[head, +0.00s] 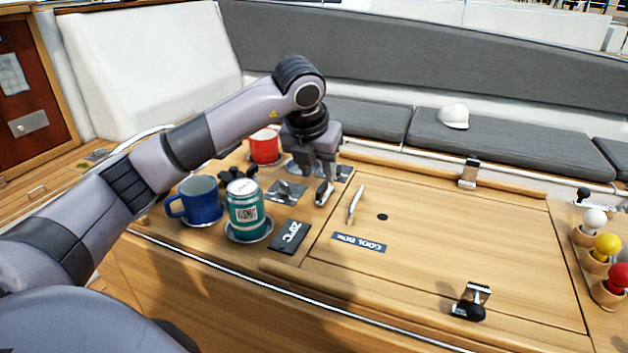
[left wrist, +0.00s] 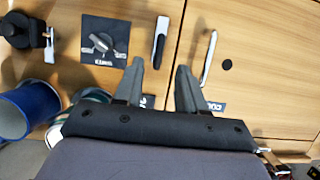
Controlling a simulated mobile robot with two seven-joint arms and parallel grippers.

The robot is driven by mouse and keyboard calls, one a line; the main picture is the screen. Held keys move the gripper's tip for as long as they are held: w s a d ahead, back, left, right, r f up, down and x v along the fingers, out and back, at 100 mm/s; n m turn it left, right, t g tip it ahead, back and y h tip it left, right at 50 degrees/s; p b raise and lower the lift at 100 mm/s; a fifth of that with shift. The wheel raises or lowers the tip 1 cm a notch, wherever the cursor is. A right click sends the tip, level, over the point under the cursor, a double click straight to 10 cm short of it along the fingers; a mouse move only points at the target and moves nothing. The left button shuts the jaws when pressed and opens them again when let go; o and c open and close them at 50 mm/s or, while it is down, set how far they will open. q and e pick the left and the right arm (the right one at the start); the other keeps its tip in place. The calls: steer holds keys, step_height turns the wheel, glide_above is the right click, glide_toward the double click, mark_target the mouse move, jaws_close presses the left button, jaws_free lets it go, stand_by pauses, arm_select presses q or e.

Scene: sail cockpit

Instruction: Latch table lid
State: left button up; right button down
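The wooden table lid (head: 440,245), labelled "COOL BOX", lies flat in the table top. A latch with a black knob (head: 472,302) sits at its near edge and another latch (head: 470,171) at its far edge; I cannot tell whether either is fastened. A slim white handle (head: 355,204) lies at the lid's left end and also shows in the left wrist view (left wrist: 209,58). My left gripper (head: 319,178) is open and empty, above the table just left of the lid. Its parted fingers (left wrist: 160,68) point toward a small black-and-silver piece (left wrist: 160,42). My right gripper is out of view.
A blue mug (head: 196,202), a teal can (head: 245,208) on a coaster and a red mug (head: 264,146) stand left of the lid. A white cap (head: 453,117) lies on the bench. The lid's middle is clear.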

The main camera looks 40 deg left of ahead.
mark_target(322, 186)
arm_select(q)
steer(key=shift+w+a+f, duration=0.15)
steer(key=shift+f, duration=0.05)
steer(key=p+x, duration=0.1)
steer(key=x, duration=0.5)
steer(key=shift+w+f, duration=0.15)
steer(key=shift+f, duration=0.1)
jaws_close()
